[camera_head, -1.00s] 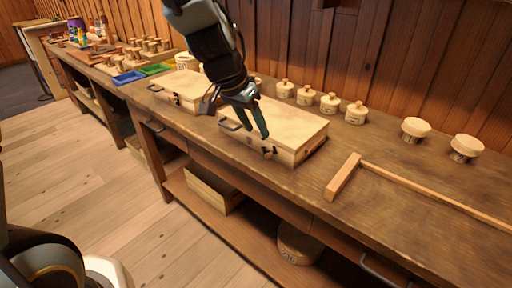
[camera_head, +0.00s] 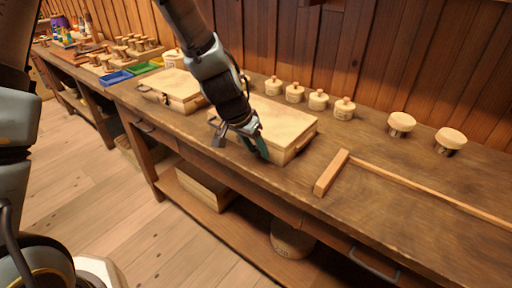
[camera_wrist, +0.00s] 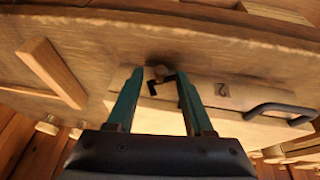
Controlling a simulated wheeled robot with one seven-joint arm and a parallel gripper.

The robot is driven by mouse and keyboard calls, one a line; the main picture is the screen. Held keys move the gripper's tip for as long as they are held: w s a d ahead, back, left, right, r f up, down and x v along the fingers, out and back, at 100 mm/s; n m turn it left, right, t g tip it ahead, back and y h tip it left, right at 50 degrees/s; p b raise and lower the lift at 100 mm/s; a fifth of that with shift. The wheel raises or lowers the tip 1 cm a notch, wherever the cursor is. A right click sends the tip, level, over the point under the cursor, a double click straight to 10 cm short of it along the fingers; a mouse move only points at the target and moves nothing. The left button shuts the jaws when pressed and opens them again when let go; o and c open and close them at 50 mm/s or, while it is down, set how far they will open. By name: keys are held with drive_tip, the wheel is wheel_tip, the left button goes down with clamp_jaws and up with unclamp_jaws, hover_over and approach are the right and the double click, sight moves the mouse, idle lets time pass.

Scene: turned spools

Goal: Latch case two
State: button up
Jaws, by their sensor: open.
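Case two (camera_head: 285,122) is a pale wooden box with a closed lid on the bench. A dark hook latch (camera_wrist: 154,88) with a round knob (camera_wrist: 160,73) lies between my fingertips. My gripper (camera_wrist: 158,80) is open, with one green finger on each side of the latch, and contact cannot be told. In the head view my gripper (camera_head: 262,150) is at the case's front and hides the latch there. Whether the latch is fastened is unclear.
Another closed wooden case (camera_head: 180,84) stands to the left. A wooden T-shaped bar (camera_head: 331,173) lies to the right. Several lidded pots (camera_head: 318,99) and two round-topped spools (camera_head: 401,123) stand along the back. The bench between the bar and front edge is clear.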

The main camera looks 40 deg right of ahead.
clamp_jaws()
drive_tip(key=shift+w+g+b, duration=0.2)
drive_tip(key=shift+g+b, duration=0.1)
drive_tip(key=shift+b, duration=0.25)
drive_tip(key=shift+w+a+g+b, duration=0.1)
drive_tip(key=shift+w+g+b, duration=0.1)
drive_tip(key=shift+g+b, duration=0.35)
drive_tip(key=shift+w+a+r+n+g+h+b, duration=0.1)
drive_tip(key=shift+w+r+n+g+h+b, duration=0.15)
drive_tip(key=shift+g+b, duration=0.35)
drive_tip(key=shift+w+r+n+g+h+b, duration=0.15)
drive_tip(key=shift+n+g+h+b, duration=0.15)
drive_tip(key=shift+g+b, duration=0.2)
drive_tip(key=g, duration=0.2)
drive_tip(key=w+n+g+h, duration=0.1)
drive_tip(key=g, duration=0.1)
drive_tip(key=shift+w+a+r, duration=0.15)
drive_tip(key=shift+w+r, duration=0.05)
drive_tip(key=shift+w+a+n+g+h+b, duration=0.1)
drive_tip(key=shift+w+g+h+b, duration=0.15)
drive_tip(key=shift+g, duration=0.25)
drive_tip(key=shift+w+n+g+h+b, duration=0.15)
drive_tip(key=shift+g+h, duration=0.15)
drive_tip(key=shift+g, duration=0.15)
drive_tip(key=shift+w+a+n+g+h+b, duration=0.1)
drive_tip(key=shift+w+g+h+b, duration=0.15)
drive_tip(key=shift+g, duration=0.25)
drive_tip(key=shift+s, duration=0.1)
